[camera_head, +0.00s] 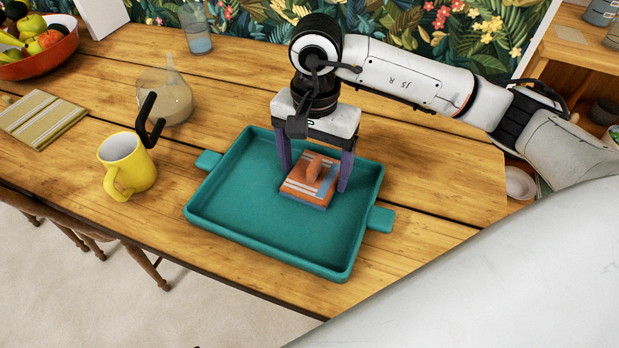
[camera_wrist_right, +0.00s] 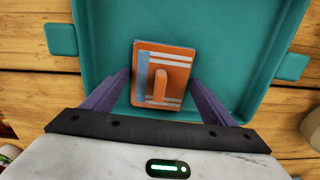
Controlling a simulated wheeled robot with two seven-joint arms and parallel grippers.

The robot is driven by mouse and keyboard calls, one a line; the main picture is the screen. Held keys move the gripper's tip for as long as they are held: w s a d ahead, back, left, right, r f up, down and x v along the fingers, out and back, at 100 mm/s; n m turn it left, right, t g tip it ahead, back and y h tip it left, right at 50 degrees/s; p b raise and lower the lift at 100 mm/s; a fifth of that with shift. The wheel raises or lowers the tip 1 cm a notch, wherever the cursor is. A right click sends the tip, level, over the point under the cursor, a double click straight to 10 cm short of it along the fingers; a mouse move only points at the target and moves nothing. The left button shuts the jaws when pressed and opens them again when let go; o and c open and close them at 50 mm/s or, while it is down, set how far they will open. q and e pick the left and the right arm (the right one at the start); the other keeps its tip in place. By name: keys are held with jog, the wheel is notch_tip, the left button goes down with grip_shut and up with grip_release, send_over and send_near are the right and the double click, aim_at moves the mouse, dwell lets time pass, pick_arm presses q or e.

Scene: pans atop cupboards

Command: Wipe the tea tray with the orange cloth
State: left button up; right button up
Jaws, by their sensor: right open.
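The teal tea tray (camera_head: 265,220) lies on the wooden table, with a handle tab at each end. The orange cloth (camera_head: 312,180), a block with pale and blue stripes and a raised orange grip, lies inside the tray towards its right part. My right gripper (camera_head: 318,182) is open above the tray, its purple fingers on either side of the cloth. In the right wrist view the cloth (camera_wrist_right: 163,80) sits between and ahead of the spread fingertips (camera_wrist_right: 163,85), with gaps at both sides. Whether the fingertips touch the tray is unclear. My left gripper is not seen.
A yellow mug (camera_head: 125,163) and a glass teapot (camera_head: 168,98) stand left of the tray. A striped folded cloth (camera_head: 42,117), a fruit bowl (camera_head: 38,50) and a glass (camera_head: 197,35) stand further left and back. Bare table lies right of the tray.

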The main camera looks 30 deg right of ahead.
jog(key=shift+f+b, duration=0.3)
jog(key=shift+f, duration=0.05)
jog(key=shift+r, duration=0.1)
jog(key=c, duration=1.1)
jog(key=shift+r+p, duration=1.45)
jog(key=shift+r, duration=1)
